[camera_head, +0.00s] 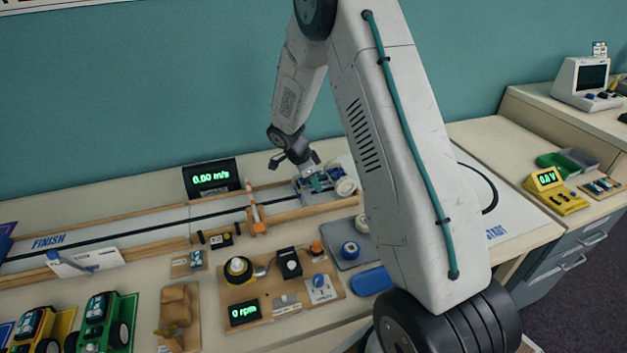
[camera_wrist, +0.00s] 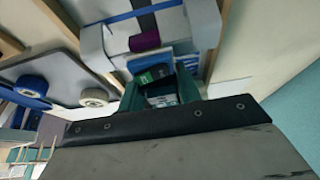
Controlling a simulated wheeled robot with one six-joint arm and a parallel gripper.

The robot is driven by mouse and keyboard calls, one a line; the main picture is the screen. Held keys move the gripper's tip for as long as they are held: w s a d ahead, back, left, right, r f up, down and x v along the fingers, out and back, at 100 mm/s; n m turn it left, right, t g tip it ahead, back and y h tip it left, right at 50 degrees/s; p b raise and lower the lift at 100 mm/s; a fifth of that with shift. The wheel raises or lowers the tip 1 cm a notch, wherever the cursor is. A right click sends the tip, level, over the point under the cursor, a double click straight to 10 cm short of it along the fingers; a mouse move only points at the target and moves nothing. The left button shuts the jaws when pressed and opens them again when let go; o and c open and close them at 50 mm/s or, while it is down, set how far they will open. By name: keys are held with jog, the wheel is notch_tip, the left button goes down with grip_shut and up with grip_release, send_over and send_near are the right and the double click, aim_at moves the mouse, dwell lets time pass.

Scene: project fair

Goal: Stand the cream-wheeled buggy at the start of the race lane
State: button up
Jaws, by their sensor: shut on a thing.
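My gripper (camera_head: 316,182) points down and is shut on the cream-wheeled buggy (camera_head: 345,186), which has a blue body. In the head view they are over the middle of the race lane (camera_head: 150,226), right of an orange-striped barrier (camera_head: 256,208). I cannot tell whether the wheels touch the lane. In the wrist view, teal gripper parts (camera_wrist: 130,100) are close around dark and blue parts; how they grip is partly hidden. The lane's START marking (camera_head: 497,232) is at the right, partly behind my arm; FINISH (camera_head: 48,241) is at the left.
Wooden rails edge the lane. A speed display (camera_head: 210,177) stands behind it. In front are a grey mat (camera_head: 343,259) with a blue-hubbed wheel, a motor board (camera_head: 262,297), a green buggy (camera_head: 100,320) and a blue tray (camera_head: 372,281). My arm hides much of the lane's right part.

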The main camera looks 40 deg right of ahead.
jog(key=shift+s+d+f, duration=0.15)
jog(key=shift+f, duration=0.05)
jog(key=shift+c, duration=0.3)
jog(key=o, duration=1.1)
jog(key=shift+d, duration=0.15)
jog(key=shift+o, duration=0.2)
jog(key=shift+a+r, duration=0.1)
jog(key=shift+a, duration=0.1)
